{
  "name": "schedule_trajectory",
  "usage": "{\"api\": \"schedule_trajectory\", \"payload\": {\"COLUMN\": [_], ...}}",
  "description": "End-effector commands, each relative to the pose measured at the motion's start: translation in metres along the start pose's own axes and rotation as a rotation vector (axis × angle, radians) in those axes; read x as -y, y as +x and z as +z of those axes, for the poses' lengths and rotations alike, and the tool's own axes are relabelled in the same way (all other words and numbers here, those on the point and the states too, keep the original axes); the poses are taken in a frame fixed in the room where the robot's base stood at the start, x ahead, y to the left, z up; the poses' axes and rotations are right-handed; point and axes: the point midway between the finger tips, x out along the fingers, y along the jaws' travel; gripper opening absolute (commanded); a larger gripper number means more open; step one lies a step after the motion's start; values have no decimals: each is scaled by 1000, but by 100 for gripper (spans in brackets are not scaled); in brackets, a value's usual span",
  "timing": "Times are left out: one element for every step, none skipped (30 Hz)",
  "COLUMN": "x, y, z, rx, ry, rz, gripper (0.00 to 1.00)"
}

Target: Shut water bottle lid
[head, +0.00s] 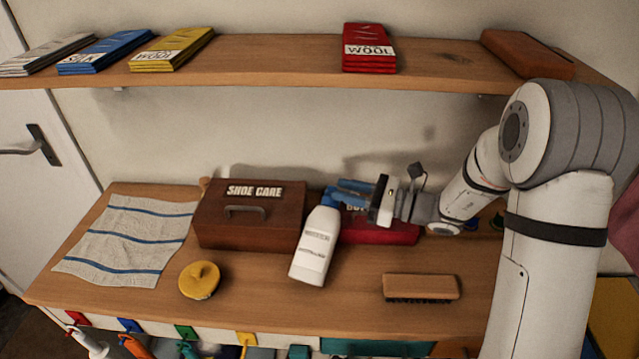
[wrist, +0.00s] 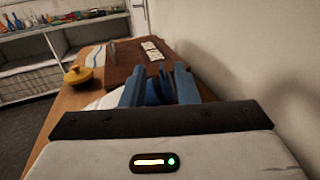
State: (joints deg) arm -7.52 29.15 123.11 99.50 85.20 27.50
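A white water bottle (head: 313,247) with a printed label stands on the wooden worktop, in front of the right end of the shoe care box. Its blue lid (head: 329,196) is at the top, partly lost against my blue fingers, and I cannot tell how far it is open. My gripper (head: 345,190) reaches in from the right, level with the bottle's top. In the wrist view its two blue fingers (wrist: 159,84) stand apart, with dark blue lid parts between or just beyond them. White bottle body (wrist: 105,102) shows beside the left finger. Contact is not clear.
The brown shoe care box (head: 226,216) is close behind the bottle. A red box (head: 385,233) lies under my gripper. A brush (head: 420,287), a yellow round tin (head: 199,280) and a striped cloth (head: 133,240) lie on the worktop. A shelf (head: 280,60) overhangs the back.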

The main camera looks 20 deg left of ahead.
Motion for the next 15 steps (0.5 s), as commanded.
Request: {"api": "schedule_trajectory", "payload": {"x": [-1, -1, -1, -1, -2, -1, -1, -1, -1, -1, -1, -1, -1, -1, -1], "y": [10, 15, 22, 26, 31, 36, 40, 43, 47, 49, 51, 52, 53, 54, 54], "z": [2, 1, 1, 1, 1, 1, 1, 1, 0, 1, 1, 0, 0, 0, 0], "rx": [0, -1, -1, -1, -1, -1, -2, -2, -3, -2, -2, -2, -2, -2, -2], "ry": [0, -1, -1, -1, -1, -1, -1, -1, -2, -2, -3, -3, -3, -3, -3], "rz": [4, 5, 5, 4, 5, 4, 3, 3, 4, 3, 2, 2, 1, 1, 1], "gripper": [27, 27, 27, 27, 27, 27, 27, 27, 27, 27, 27, 27, 27, 27, 27]}}
